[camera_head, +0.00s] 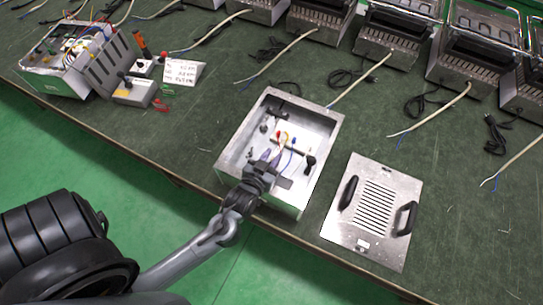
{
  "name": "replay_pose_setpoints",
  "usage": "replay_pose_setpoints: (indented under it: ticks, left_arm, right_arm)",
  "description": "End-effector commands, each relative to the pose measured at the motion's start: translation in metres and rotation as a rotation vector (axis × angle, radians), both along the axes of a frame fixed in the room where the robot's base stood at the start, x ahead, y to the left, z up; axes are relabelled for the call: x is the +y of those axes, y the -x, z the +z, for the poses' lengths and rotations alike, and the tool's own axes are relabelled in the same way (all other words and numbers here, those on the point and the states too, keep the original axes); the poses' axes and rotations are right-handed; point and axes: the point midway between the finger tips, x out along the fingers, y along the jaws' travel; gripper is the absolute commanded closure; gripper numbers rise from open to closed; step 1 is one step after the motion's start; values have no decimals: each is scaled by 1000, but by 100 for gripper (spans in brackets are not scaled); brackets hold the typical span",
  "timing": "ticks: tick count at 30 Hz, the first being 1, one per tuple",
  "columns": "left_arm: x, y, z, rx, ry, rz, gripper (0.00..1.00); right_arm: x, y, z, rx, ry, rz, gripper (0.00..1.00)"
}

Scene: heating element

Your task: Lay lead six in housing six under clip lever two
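An open metal housing (290,206) stands near the front edge of the bench. Inside it are purple and pale wires (287,158) with red, yellow and blue ends. A black lever (309,161) shows at its right inner side, and other small dark parts sit within. My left gripper (266,168) reaches over the front wall into the housing, beside the wires. Its fingers are too small and dark to tell whether they are open or hold a wire. No numbers are readable, so I cannot tell which lead or clip lever is which. My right gripper is not in view.
A metal cover plate (385,190) with two black handles lies right of the housing. Several grill-like units with pale cables (360,80) line the back. A wired open box (110,70), a small tester (135,92) and a label card (183,72) are at left.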

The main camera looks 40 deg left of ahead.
Motion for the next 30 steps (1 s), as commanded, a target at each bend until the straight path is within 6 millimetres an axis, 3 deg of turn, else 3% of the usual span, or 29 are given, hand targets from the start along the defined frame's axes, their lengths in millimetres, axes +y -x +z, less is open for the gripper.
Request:
replay_pose_setpoints:
  ticks: [3, 12, 17, 30]
  left_arm:
    - [0, 0, 0, 0, 0, 0, 57]
    - [0, 0, 1, 0, 0, 0, 57]
    - [0, 0, 13, -3, 0, 1, 57]
    - [-23, 72, 36, 3, 1, 1, 57]
  right_arm:
    - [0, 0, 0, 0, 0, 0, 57]
    - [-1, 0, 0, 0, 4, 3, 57]
    - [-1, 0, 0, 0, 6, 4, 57]
    - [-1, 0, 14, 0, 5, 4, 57]
